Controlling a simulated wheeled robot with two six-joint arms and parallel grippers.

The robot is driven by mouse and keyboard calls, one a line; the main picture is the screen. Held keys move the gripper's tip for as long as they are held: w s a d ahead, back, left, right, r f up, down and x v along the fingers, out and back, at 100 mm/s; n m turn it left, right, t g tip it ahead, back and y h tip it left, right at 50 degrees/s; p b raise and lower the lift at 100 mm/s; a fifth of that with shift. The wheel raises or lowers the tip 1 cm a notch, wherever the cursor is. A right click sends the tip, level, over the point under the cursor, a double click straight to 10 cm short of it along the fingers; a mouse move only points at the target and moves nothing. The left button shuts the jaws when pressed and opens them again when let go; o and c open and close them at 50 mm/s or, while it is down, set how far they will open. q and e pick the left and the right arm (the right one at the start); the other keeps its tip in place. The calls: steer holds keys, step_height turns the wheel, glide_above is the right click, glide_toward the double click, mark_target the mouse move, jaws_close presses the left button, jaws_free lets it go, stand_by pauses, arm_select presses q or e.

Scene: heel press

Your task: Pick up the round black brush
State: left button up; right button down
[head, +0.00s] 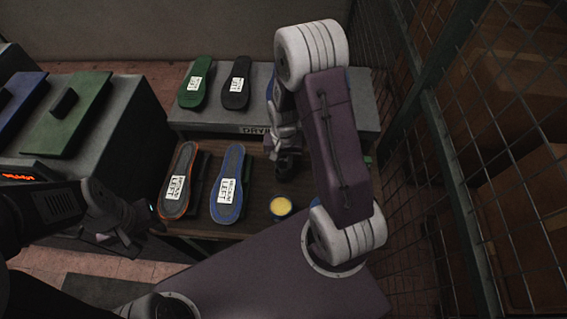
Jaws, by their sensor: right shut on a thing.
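My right gripper (281,141) is over the back right part of the brown worktable (255,222). It is shut on a dark, roundish thing just below its fingers, which looks like the round black brush (286,168). The fingers and my forearm cover part of it, and I cannot tell whether it touches the table. My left gripper (128,238) hangs low at the left, by the table's front left corner. It is dark and small in view, so its jaw opening is unclear.
An orange-edged insole (177,188) and a blue insole (227,190), both labelled left, lie on the table. A pot with yellow contents (281,206) stands near the front. A grey drying shelf (215,117) holds more insoles behind. A mesh fence (455,150) bounds the right.

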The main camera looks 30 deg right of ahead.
steer(key=s+d+r+b, duration=0.1)
steer(key=s+d+r, duration=0.7)
steer(key=r, duration=0.2)
steer(key=shift+s+r, duration=0.25)
steer(key=shift+s, duration=0.1)
